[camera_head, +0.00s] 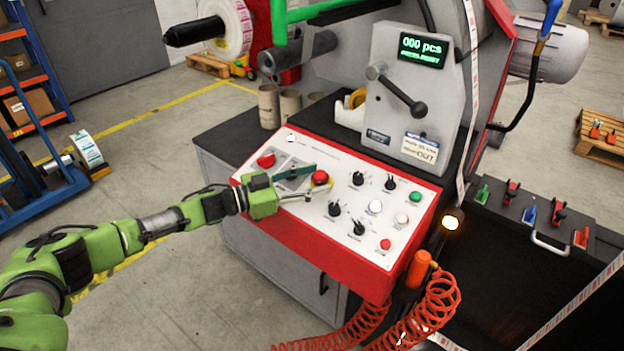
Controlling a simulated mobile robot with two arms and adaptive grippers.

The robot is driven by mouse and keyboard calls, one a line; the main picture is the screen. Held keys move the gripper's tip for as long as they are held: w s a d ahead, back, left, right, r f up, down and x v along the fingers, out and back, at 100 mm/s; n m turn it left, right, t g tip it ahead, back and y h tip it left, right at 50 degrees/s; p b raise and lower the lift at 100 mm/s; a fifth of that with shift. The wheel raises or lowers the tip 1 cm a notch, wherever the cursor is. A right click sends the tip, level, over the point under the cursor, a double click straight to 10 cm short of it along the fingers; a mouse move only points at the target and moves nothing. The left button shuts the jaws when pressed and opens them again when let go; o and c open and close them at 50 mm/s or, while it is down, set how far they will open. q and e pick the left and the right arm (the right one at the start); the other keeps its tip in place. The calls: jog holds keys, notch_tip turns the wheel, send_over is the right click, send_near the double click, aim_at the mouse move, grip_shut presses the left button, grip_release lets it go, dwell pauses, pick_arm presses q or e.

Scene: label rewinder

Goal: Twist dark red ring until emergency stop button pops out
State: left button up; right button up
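A red mushroom button on a yellow base (320,178) sits on the white control panel (335,160). A second red button (266,160) is at the panel's upper left; I cannot tell a separate dark red ring on either one. My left gripper (311,183) reaches in from the left over the panel. Its two fingers are spread, one above and one below, with their tips close to the yellow-based button. I cannot tell whether they touch it. My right gripper is not in view.
Black knobs (358,178), a green button (416,197) and a small red button (385,244) are to the right on the panel. A lever (402,95) juts out above. Orange coiled hose (440,300) hangs at the front right.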

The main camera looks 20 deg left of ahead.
pick_arm(q)
jog(key=shift+a, duration=0.2)
jog(key=v, duration=1.1)
jog(key=shift+s+a, duration=0.2)
jog(key=shift+s, duration=0.1)
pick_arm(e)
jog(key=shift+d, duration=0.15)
pick_arm(q)
jog(key=shift+c, duration=0.2)
